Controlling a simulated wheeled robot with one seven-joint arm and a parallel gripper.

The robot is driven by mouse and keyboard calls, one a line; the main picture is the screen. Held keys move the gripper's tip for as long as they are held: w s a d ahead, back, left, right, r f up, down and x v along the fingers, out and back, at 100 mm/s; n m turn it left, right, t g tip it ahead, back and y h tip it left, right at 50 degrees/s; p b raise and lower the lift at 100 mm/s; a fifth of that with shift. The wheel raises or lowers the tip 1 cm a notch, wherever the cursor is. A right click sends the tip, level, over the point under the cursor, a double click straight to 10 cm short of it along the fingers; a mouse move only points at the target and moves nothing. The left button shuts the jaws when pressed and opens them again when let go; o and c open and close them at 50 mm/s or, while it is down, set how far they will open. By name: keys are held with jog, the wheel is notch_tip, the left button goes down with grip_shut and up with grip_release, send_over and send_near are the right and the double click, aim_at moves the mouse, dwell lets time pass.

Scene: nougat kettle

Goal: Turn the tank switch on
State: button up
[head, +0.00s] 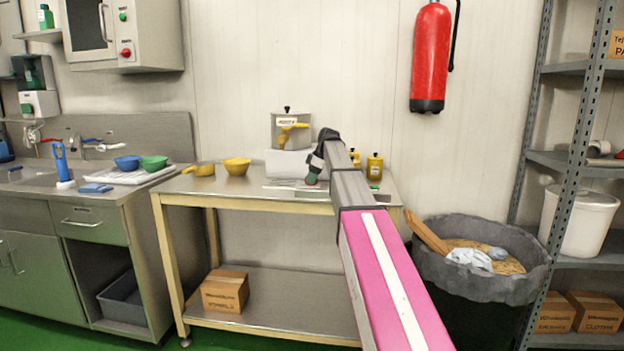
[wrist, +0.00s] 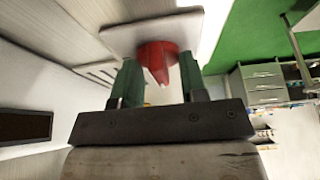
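A grey metal tank (head: 291,125) with a yellow tap (head: 290,132) on its front sits on a white block (head: 284,162) at the back of the steel table. My gripper (head: 313,172) is low in front of the block's right side in the head view. In the wrist view, my gripper's two green fingers (wrist: 161,82) stand apart on either side of a red knob (wrist: 158,60) on a pale plate (wrist: 150,33). I cannot tell whether they touch it.
A sink counter stands left. A dark bin (head: 455,288) and a shelf rack (head: 580,180) stand right. A fire extinguisher (head: 431,58) hangs on the wall.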

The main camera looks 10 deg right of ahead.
grip_shut()
jog(key=shift+m, duration=0.4)
jog(key=m+t+h, duration=0.1)
jog(key=m, duration=0.2)
jog(key=shift+s+a+m, duration=0.1)
jog(key=shift+s+m, duration=0.05)
jog(key=shift+m, duration=0.25)
jog(key=m, duration=0.2)
jog(key=m+t+h, duration=0.1)
jog(key=m, duration=0.1)
jog(key=shift+t, duration=0.3)
jog(key=m+h, duration=0.1)
jog(key=m, duration=0.1)
jog(key=m+h, duration=0.1)
jog(key=m, duration=0.2)
jog(key=shift+a+t, duration=0.1)
jog(key=shift+t, duration=0.2)
jog(key=m+h, duration=0.1)
jog(key=m, duration=0.3)
jog(key=shift+h, duration=0.3)
jog(key=shift+m, duration=0.3)
